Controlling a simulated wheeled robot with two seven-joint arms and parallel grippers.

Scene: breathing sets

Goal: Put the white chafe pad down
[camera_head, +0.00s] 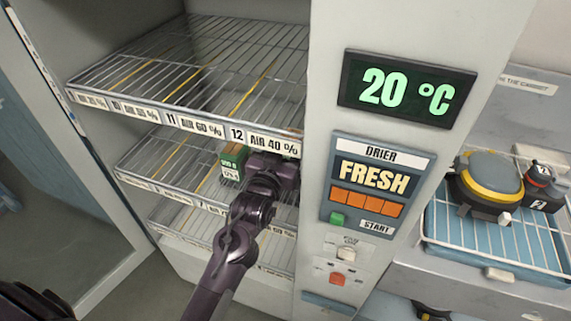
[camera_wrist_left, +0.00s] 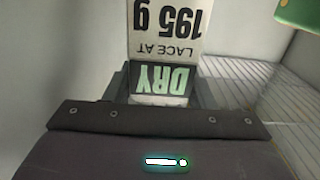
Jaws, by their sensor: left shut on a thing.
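The white chafe pad (camera_wrist_left: 166,32) appears in the left wrist view as a white block. It carries upside-down text, "195 g" and "LACE AT", with a dark "DRY" label (camera_wrist_left: 160,80) at its near end. My left gripper (camera_wrist_left: 160,98) is shut on that end. In the head view my left gripper (camera_head: 268,172) is inside the open drier cabinet, just below the "AIR 40 %" label of shelf 12. The pad is hidden behind it there. I cannot tell whether the pad touches a shelf. My right gripper does not show.
A green box (camera_head: 232,161) with a white label sits just left of my gripper; a green corner (camera_wrist_left: 298,14) shows in the wrist view. Wire shelves (camera_head: 190,68) lie above and below. The drier panel (camera_head: 372,182) stands right. Yellow-and-grey gear (camera_head: 489,181) rests on a rack (camera_head: 500,240).

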